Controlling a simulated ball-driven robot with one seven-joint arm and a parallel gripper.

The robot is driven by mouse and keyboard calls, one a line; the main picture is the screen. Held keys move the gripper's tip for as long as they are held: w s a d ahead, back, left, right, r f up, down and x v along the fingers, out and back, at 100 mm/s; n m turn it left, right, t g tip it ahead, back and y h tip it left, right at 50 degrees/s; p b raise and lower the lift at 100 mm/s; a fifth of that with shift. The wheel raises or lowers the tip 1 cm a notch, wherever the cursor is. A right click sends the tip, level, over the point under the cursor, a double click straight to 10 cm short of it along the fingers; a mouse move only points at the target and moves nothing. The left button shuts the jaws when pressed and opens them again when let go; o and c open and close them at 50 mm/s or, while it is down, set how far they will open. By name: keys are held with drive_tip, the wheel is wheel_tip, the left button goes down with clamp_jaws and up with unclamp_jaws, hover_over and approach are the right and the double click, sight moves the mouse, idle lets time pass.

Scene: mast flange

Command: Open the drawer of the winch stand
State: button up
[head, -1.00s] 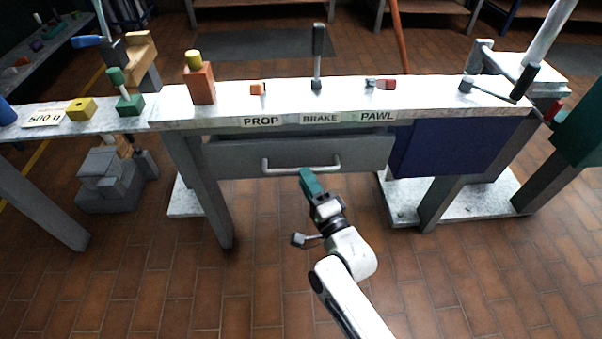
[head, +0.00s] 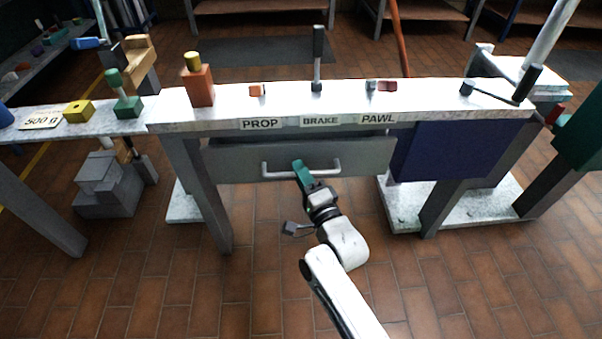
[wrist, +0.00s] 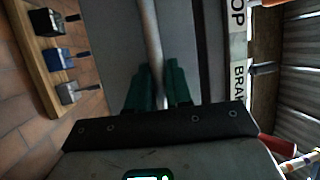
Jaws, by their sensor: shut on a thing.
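The winch stand (head: 400,121) has a grey drawer (head: 232,160) under its pale top. A pale bar handle (head: 280,176) runs across the drawer front and also shows in the wrist view (wrist: 151,45). My gripper (head: 299,166) has green fingers and is at the middle of the handle. In the wrist view my gripper (wrist: 158,88) has one finger on each side of the bar, shut on it. The drawer front appears to sit slightly forward of the frame; how far is hard to tell. The fingers hide a small part of the handle.
Labels PROP, BRAKE and PAWL mark the stand's front edge. An upright brake lever (head: 317,55) and an orange block (head: 198,84) stand on top. A dark blue panel (head: 455,150) is right of the drawer. Floor in front (head: 470,290) is clear.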

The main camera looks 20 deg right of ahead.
clamp_jaws()
drive_tip(key=s+a+p, duration=0.3)
drive_tip(key=s+p, duration=0.5)
drive_tip(key=s, duration=0.1)
drive_tip(key=shift+s+p, duration=0.15)
drive_tip(key=shift+p, duration=0.25)
drive_tip(key=shift+a, duration=0.1)
drive_tip(key=o, duration=0.6)
unclamp_jaws()
drive_tip(key=shift+o, duration=0.2)
